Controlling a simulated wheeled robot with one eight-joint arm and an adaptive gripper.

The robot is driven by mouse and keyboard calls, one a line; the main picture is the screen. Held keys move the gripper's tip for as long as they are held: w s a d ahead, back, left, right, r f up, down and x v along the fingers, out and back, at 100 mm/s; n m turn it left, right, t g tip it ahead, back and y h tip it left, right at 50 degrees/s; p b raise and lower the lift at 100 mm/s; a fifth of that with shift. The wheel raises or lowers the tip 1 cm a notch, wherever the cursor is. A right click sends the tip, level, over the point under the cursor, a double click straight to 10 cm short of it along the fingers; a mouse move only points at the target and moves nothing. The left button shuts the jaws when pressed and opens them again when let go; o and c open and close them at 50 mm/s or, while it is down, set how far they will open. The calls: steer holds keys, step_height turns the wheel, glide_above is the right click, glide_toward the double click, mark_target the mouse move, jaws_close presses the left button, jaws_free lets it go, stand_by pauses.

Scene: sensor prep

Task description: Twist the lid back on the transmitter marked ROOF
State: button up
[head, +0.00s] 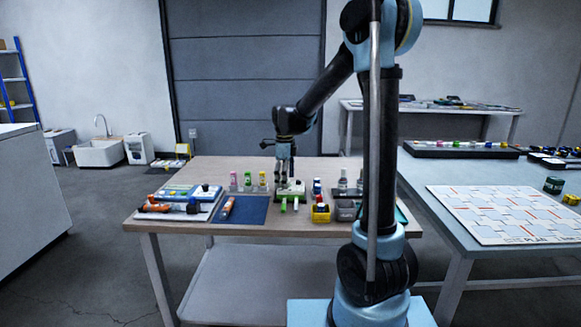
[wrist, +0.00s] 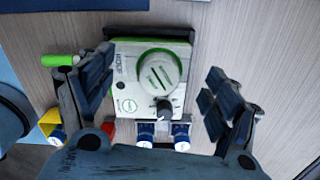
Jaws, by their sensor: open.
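The transmitter marked ROOF (wrist: 130,90) is a white box with a green edge, lying between my fingers in the wrist view. A round pale lid (wrist: 158,72) with green marks sits over its upper part. I cannot tell whether it is threaded on or only resting there. A small dark-and-white knob (wrist: 164,107) is beside it. My gripper (wrist: 155,93) is open and empty, with a finger on each side of the transmitter, apart from the lid. In the head view my gripper (head: 285,178) hangs straight down above the transmitter (head: 291,190).
A blue mat (head: 247,211) with an orange tool lies to the left. Several bottles (head: 247,181) stand in a row behind it. A yellow bin (head: 320,214) and grey containers (head: 345,211) are close on the right. Green cylinders (head: 283,205) lie just in front.

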steer(key=shift+r, duration=0.65)
stand_by(0.3)
steer(key=shift+r, duration=2.95)
steer(key=shift+d, duration=0.1)
steer(key=s+d+f+n+t, duration=0.1)
steer(key=s+d+n, duration=0.9)
steer(key=s+d, duration=0.5)
steer(key=s+d+f+n, duration=0.3)
steer(key=s+f+n, duration=0.2)
steer(key=s, duration=0.3)
steer(key=s+d+f+n+t, duration=0.1)
steer(key=s+d+f+n, duration=0.2)
steer(key=s+f+n, duration=0.2)
steer(key=s+f, duration=0.1)
steer(key=s, duration=0.2)
steer(key=shift+s+f+n, duration=0.2)
steer(key=shift+s+n, duration=0.2)
